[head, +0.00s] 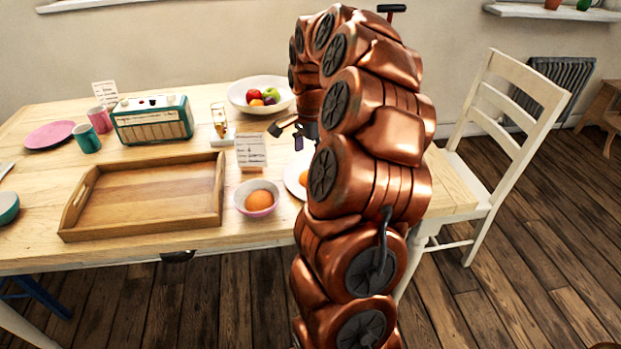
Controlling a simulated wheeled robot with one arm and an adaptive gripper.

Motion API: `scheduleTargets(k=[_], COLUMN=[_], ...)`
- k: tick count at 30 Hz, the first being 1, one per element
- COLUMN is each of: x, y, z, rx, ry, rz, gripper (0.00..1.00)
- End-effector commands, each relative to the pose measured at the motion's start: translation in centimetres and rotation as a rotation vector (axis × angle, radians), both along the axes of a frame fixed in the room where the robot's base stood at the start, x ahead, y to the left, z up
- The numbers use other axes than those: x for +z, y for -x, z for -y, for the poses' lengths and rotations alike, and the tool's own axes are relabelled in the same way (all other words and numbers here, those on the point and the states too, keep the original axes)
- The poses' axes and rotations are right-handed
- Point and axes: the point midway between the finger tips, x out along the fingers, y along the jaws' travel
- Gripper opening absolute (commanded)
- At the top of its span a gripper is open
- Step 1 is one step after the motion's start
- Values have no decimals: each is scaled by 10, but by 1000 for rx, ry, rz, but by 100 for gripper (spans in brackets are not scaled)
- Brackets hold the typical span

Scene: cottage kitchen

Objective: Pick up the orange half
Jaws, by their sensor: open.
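A white plate (291,178) on the table is partly hidden behind my arm. An orange piece (303,178) shows on it at the arm's edge. It may be the orange half, but too little of it shows to tell its cut face. A small pink-and-white bowl (241,200) stands just left of and nearer than the plate, with a rounded orange thing (259,200) in it, perhaps a whole orange. My gripper (287,134) is open above the table, behind the plate in the picture. Its dark fingers are apart and hold nothing that I can see.
A wooden tray (222,190) lies left of the bowl. A card (251,151) stands behind the bowl. A fruit bowl (240,97), a radio (152,121), mugs (87,138) and a pink plate (50,135) stand further back. A white chair (490,120) is at the right.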

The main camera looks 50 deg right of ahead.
Motion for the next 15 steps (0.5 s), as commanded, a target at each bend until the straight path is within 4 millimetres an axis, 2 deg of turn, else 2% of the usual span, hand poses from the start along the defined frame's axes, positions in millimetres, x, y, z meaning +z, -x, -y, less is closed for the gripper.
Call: scheduleTargets(k=[5, 15], x=[-10, -49], y=[1, 3], z=[-2, -6], rx=[1, 3], ry=[0, 0], rz=[0, 1], gripper=[96, 96])
